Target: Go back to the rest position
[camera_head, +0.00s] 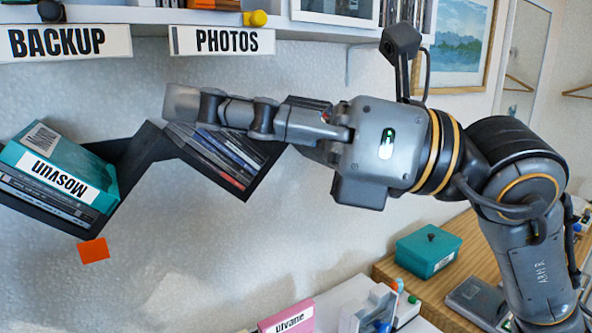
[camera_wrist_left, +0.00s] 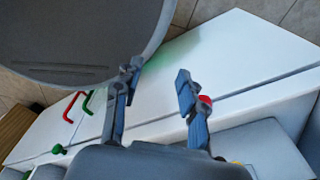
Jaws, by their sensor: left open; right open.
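My right gripper (camera_head: 182,103) reaches in from the right in the head view. It points left, in front of the zigzag wall shelf, seen side-on, with nothing visible in its fingers. My left gripper (camera_wrist_left: 157,80) shows in the left wrist view. Its two fingers stand apart with nothing between them, over a white surface (camera_wrist_left: 235,55). The left arm does not show in the head view.
The dark zigzag shelf (camera_head: 140,160) holds a teal "Mosvun" box (camera_head: 40,140) and several disc cases (camera_head: 222,160). Above is a white shelf with BACKUP (camera_head: 60,42) and PHOTOS (camera_head: 225,40) labels. A teal box (camera_head: 428,250) and a pink case (camera_head: 287,320) are below.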

